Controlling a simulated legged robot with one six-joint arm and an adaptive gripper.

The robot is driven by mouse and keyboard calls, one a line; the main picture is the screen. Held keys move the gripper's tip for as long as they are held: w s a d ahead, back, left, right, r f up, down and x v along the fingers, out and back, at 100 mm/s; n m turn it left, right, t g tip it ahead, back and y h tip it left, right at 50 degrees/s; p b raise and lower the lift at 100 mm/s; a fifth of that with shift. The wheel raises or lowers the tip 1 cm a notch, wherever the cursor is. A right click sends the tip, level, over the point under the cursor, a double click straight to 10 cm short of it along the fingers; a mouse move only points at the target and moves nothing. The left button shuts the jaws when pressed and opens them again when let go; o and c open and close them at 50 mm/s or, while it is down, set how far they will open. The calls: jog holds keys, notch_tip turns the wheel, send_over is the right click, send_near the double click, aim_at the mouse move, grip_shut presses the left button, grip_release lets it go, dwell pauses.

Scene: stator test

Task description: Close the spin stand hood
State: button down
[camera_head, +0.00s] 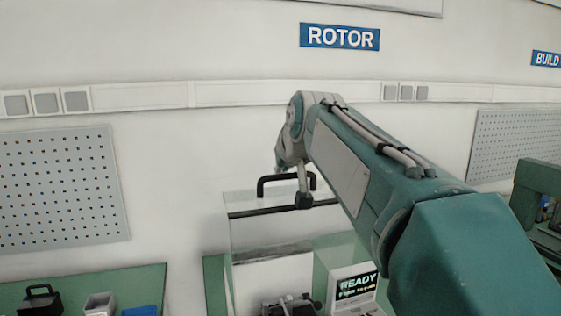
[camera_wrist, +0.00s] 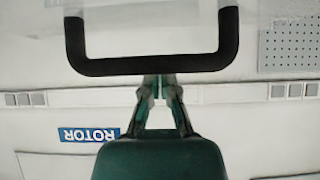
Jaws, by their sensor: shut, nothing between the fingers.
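The clear hood (camera_head: 270,232) of the spin stand stands up above the stand's green body (camera_head: 214,285), with a dark strip along its upper part. Its black U-shaped handle (camera_head: 262,186) is at the top. In the wrist view the handle (camera_wrist: 150,66) spans the upper middle, with its bar crossing just at my fingertips. My gripper (camera_head: 303,200) is shut and empty, close to the handle in the head view. In the wrist view my gripper (camera_wrist: 160,86) has its fingertips together, partly hidden by the bar. I cannot tell whether they touch it.
A screen reading READY (camera_head: 355,287) and a grey fixture (camera_head: 290,304) sit low at the stand. A green bench (camera_head: 70,285) with small items is at the left. Green equipment (camera_head: 540,205) stands at the right edge. The wall behind has a ROTOR sign (camera_head: 339,37).

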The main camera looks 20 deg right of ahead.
jog(key=shift+s, duration=0.35)
jog(key=shift+d+f, duration=0.1)
jog(key=shift+d, duration=0.05)
jog(key=shift+s, duration=0.1)
